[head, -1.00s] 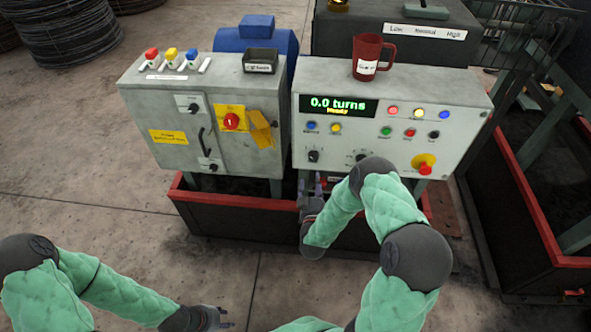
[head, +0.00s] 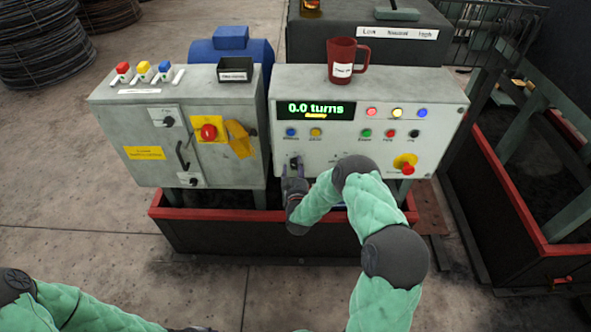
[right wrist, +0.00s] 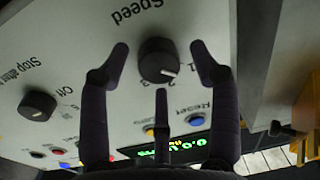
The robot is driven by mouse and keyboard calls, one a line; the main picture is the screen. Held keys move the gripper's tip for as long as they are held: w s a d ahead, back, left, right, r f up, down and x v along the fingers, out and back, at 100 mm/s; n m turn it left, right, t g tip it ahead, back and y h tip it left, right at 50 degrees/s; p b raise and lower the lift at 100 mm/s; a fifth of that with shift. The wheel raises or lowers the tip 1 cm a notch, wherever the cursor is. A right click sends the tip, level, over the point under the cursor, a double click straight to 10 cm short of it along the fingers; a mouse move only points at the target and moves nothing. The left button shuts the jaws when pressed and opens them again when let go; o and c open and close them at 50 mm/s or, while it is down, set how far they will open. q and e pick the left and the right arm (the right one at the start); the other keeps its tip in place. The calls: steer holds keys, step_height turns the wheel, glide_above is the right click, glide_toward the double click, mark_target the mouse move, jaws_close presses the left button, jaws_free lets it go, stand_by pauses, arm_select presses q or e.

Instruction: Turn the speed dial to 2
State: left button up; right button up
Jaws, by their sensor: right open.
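The speed dial is a black round knob (right wrist: 158,62) with a white pointer mark, seen upside down in the right wrist view. Its mark points to the lower right, towards the printed 1 and 2; I cannot tell exactly which. My right gripper (right wrist: 158,50) is open, its fingers on either side of the knob with gaps visible. In the head view the right gripper (head: 294,172) is at the lower left of the control panel (head: 335,160), partly covering the dial (head: 294,160). My left arm is at the lower left; its gripper is out of frame.
The panel display (head: 316,110) reads 0.0 turns. Another black knob (right wrist: 38,105) is beside the dial, with coloured buttons nearby. A red emergency button (head: 407,169) is at the panel's right. A red mug (head: 341,60) stands on top. A grey cabinet (head: 110,120) is to the left.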

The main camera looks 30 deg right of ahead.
steer(key=c, duration=1.1)
steer(key=shift+c, duration=0.2)
